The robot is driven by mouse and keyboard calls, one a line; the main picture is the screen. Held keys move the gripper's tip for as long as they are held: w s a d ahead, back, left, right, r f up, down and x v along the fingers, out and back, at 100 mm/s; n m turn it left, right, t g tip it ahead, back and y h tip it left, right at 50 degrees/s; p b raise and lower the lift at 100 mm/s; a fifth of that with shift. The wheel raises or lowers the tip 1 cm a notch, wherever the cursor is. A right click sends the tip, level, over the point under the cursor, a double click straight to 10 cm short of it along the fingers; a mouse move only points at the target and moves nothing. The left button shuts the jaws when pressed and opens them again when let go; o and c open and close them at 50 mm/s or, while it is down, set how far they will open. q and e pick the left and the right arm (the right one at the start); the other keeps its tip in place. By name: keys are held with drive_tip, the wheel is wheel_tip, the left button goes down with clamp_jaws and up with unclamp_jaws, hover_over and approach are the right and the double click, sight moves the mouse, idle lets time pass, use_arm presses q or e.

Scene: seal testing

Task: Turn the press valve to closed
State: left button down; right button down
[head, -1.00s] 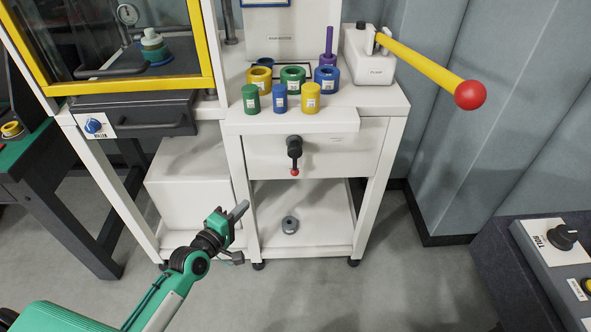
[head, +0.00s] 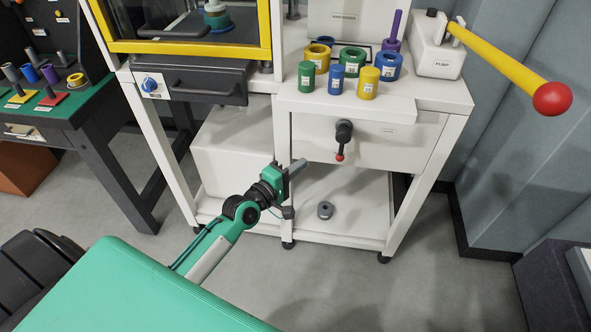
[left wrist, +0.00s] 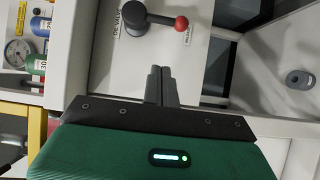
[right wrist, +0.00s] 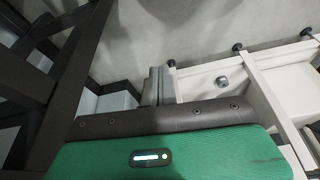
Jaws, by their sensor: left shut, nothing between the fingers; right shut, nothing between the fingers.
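The press valve (head: 343,132) is a black lever with a red ball tip on the white cabinet's front panel. In the head view its lever points down. In the left wrist view the valve (left wrist: 145,20) is just beyond the fingertips, its red tip pointing right, toward a partly readable label. My left gripper (head: 299,166) is shut and empty, below and left of the valve and apart from it. Its closed fingers (left wrist: 160,75) show in the left wrist view. My right gripper (right wrist: 158,75) is shut and empty, low over the floor, outside the head view.
Green, blue and yellow cylinders and rings (head: 352,59) stand on the cabinet top. A pump (head: 438,52) with a long yellow red-tipped handle (head: 505,62) juts right. A grey ring-like part (head: 325,210) lies on the lower shelf.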

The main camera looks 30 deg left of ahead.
sight(342, 144)
use_arm(q)
drive_tip(key=w+d, duration=0.5)
drive_tip(key=w, duration=0.2)
drive_tip(key=shift+w+d, duration=0.25)
drive_tip(key=shift+w, duration=0.1)
drive_tip(key=shift+f, duration=0.1)
use_arm(e)
drive_tip(key=shift+r, duration=0.15)
